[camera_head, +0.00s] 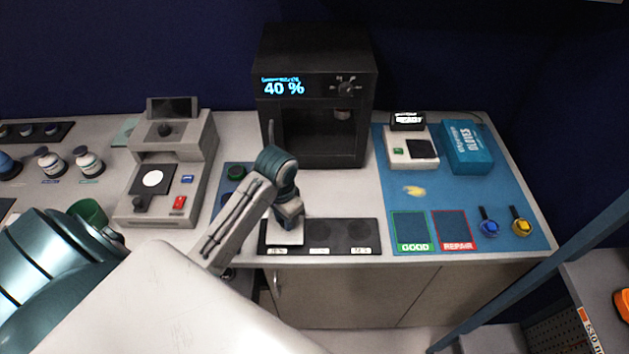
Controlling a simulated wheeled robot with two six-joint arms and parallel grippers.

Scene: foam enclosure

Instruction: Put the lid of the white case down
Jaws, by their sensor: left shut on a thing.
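My left gripper (290,217) is over the left end of a black tray (341,232) at the front of the counter. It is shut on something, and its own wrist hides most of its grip. A small white flat piece (284,238) shows right below the fingers, at the tray's left slot. I cannot tell whether this is the white case or its lid, nor whether it touches the tray. A white box (398,160) with a black square and a green patch sits on the blue mat. My right gripper is not in view.
A black machine (316,60) reading 40 % stands behind the tray. A grey device (201,150) is to the left. The blue mat (400,220) holds a teal gloves box (465,148), GOOD and REPAIR areas, and blue and yellow round items. Tray's middle and right slots look empty.

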